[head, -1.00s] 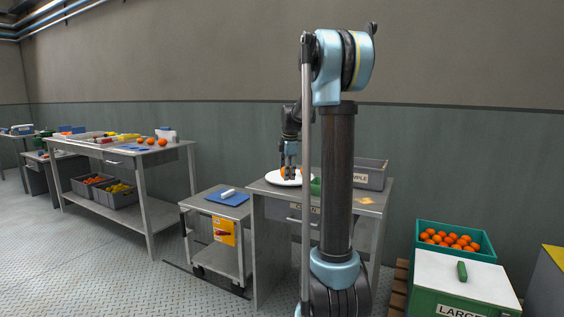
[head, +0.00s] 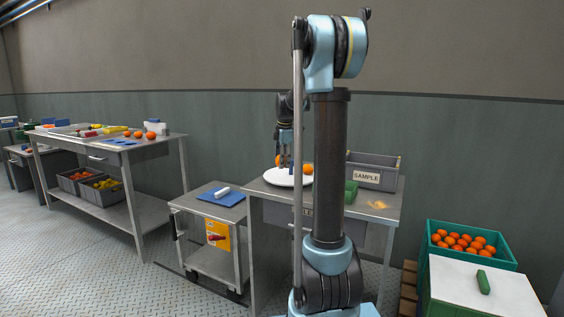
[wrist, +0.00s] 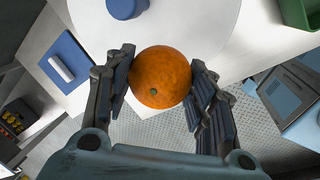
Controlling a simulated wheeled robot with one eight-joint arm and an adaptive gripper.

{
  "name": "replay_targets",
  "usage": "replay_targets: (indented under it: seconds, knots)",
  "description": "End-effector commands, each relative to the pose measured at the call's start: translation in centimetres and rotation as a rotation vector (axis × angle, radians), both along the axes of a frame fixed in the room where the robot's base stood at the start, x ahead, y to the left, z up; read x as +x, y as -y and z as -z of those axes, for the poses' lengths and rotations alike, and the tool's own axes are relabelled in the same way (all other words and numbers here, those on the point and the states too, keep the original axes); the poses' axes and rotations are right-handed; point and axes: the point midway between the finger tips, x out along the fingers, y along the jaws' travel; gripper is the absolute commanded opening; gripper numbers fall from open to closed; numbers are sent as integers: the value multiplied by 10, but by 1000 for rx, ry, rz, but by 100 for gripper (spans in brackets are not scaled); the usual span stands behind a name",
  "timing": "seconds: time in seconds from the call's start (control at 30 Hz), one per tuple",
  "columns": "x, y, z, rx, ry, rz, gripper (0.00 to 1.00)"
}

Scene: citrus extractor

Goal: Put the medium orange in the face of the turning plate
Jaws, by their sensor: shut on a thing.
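My gripper (head: 286,163) is shut on an orange (wrist: 160,78), which shows whole between the two fingers in the wrist view. In the head view the held orange (head: 279,161) is partly covered by the fingers, just above the white round plate (head: 277,178). In the wrist view the orange overlaps the near edge of the plate (wrist: 205,30). A blue round piece (wrist: 125,8) stands on the plate. A second orange (head: 308,169) shows right of my gripper in the head view, at the plate's right side; whether it touches the plate is unclear.
A green object (head: 350,190) and a grey SAMPLE bin (head: 373,176) are on the same table. A low cart with a blue mat (head: 222,199) and white item stands left. A teal crate of oranges (head: 465,247) is at right. A long bench (head: 110,152) is far left.

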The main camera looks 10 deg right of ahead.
Motion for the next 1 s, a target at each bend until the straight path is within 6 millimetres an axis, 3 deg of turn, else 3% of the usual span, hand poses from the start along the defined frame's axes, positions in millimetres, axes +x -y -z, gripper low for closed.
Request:
replay_targets:
  seconds: [0.27,0.67,1.0]
  knots:
    - [0,2,7,0,-3,2,24]
    - [0,2,41,0,-3,2,24]
    - [0,2,30,0,-3,1,24]
